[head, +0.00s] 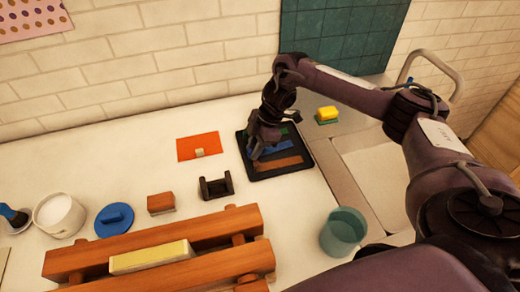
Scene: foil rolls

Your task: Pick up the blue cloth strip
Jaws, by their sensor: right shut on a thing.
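The blue cloth strip (275,147) lies on a black tray (304,168), between a green strip (286,131) and an orange-brown strip (280,164). My right gripper (256,151) reaches down from above at the tray's left side. Its fingers are shut on the left end of the blue strip. The gripper hides part of that end, and I cannot tell whether the strip is lifted off the tray. My left gripper is not in view.
An orange card (190,147), a dark holder (216,186) and a brown block (160,203) lie left of the tray. A wooden rack (90,262) fills the front. A teal cup (343,231) stands right. A yellow-green sponge (327,115) sits behind the tray's right side.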

